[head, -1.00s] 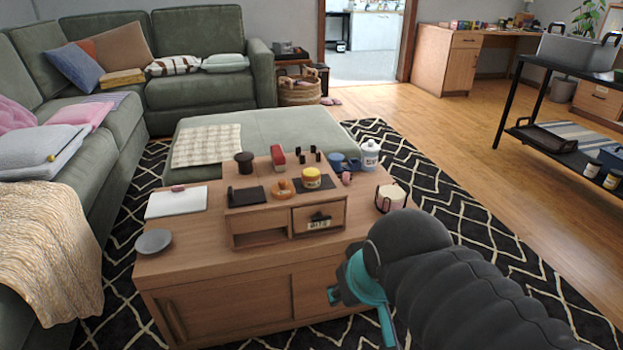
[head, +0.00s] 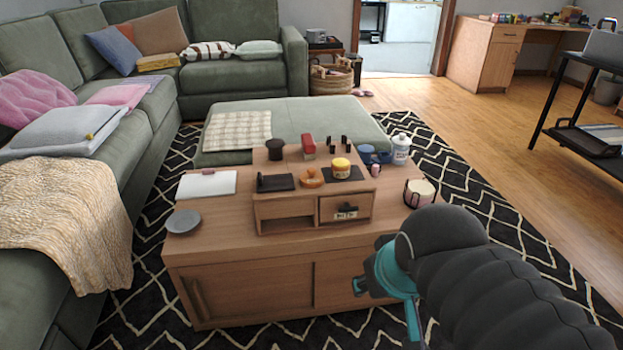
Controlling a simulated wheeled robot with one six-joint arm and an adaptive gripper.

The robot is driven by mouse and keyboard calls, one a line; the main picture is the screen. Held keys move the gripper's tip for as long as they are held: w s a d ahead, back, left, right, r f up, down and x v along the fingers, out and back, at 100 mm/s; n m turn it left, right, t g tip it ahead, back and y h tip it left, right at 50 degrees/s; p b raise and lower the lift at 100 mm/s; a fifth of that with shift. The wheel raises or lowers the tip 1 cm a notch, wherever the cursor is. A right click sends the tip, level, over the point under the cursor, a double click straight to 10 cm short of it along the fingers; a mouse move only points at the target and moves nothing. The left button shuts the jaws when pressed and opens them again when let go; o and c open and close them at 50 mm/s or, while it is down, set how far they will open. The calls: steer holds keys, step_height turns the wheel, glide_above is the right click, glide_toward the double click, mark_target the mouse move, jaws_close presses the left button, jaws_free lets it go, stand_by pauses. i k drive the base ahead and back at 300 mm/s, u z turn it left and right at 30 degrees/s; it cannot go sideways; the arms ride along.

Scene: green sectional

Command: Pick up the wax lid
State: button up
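A small yellow jar (head: 341,168) with a yellow top stands on a dark mat on the raised wooden box of the coffee table. A round orange-brown piece (head: 311,177) lies just left of it. I cannot tell for certain which of these is the wax lid, or whether the jar's top is a separate lid. My gripper (head: 360,286) hangs in front of the table's right front side, below the tabletop and well apart from these items. My arm hides most of the gripper, so its opening is not clear. I see nothing held.
The coffee table (head: 230,256) also holds a white pad (head: 207,184), a grey dish (head: 183,222), a dark round item (head: 275,148), a red item (head: 308,144) and a candle in a holder (head: 419,192). A green ottoman (head: 300,117) stands behind. Open floor (head: 500,150) lies right.

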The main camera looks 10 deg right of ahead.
mark_target(310, 178)
steer(key=k, duration=0.65)
steer(key=z, duration=0.75)
steer(key=i, duration=1.4)
steer(key=u, duration=0.8)
